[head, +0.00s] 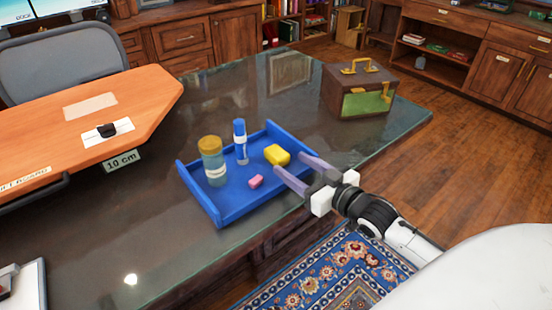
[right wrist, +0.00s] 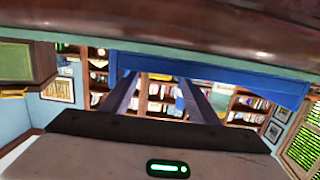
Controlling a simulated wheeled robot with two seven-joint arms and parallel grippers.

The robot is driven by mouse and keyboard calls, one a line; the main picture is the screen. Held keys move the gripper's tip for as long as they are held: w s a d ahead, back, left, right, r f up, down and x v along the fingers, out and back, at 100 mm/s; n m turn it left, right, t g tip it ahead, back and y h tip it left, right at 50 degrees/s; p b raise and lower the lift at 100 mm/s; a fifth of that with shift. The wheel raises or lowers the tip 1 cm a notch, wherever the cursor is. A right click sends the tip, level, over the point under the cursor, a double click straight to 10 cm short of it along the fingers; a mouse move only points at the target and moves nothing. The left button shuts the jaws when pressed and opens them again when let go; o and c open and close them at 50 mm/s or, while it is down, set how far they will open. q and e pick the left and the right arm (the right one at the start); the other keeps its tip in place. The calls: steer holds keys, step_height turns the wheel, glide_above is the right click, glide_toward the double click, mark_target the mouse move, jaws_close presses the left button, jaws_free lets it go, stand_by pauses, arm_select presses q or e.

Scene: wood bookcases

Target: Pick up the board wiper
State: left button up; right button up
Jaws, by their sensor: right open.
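A small yellow block (head: 277,155), which looks like the board wiper, lies in the blue tray (head: 205,207) on the dark glassy table. A smaller pink block (head: 256,181) lies to its left. My right gripper (head: 290,163) is open and empty at the tray's right side, its two fingers pointing toward the yellow block, with a small gap in front of it. In the right wrist view, the open fingers (right wrist: 165,85) reach toward the blue tray wall (right wrist: 215,73); the yellow block cannot be made out clearly there. My left gripper is out of view.
A jar with a tan lid (head: 211,160) and a blue-capped bottle (head: 240,142) stand upright in the tray. A brown and green box (head: 358,90) stands at the table's far right. An orange board (head: 60,150) is at left. The table behind the tray is clear.

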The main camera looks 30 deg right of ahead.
mark_target(277, 156)
steer(key=shift+w+a+f+b, duration=0.1)
steer(key=shift+w+f, duration=0.15)
steer(key=shift+w, duration=1)
steer(key=shift+w+a+f+b, duration=0.1)
steer(key=shift+w+f, duration=0.15)
steer(key=shift+w, duration=1)
steer(key=shift+w+a+f+b, duration=0.1)
steer(key=shift+w+f, duration=0.15)
steer(key=shift+w, duration=1)
steer(key=shift+c, duration=0.5)
steer(key=c, duration=1)
